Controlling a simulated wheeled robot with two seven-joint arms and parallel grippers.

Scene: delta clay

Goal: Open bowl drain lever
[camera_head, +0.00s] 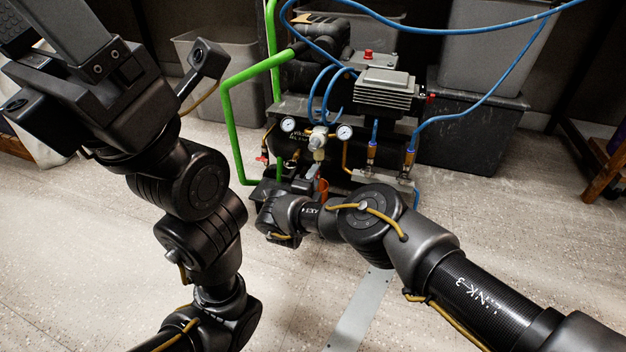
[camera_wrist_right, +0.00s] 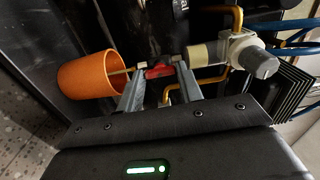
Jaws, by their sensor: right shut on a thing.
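The drain lever (camera_wrist_right: 159,71) is a small red handle on a brass fitting in the right wrist view. My right gripper (camera_wrist_right: 161,75) is shut on it, with a grey finger on each side. In the head view the right gripper (camera_head: 308,181) is low at the front of the compressor, and the lever is hidden there. The pale bowl (camera_wrist_right: 203,53) lies right of the lever in the wrist view, joined to a grey-knobbed regulator (camera_wrist_right: 262,62).
An orange cup (camera_wrist_right: 88,76) sits close left of the right fingers. A brass pipe (camera_wrist_right: 208,82) runs close by. The compressor (camera_head: 385,90) has gauges (camera_head: 344,132), blue hoses and a green pipe (camera_head: 228,125). Grey bins (camera_head: 490,50) stand behind. Floor at left is clear.

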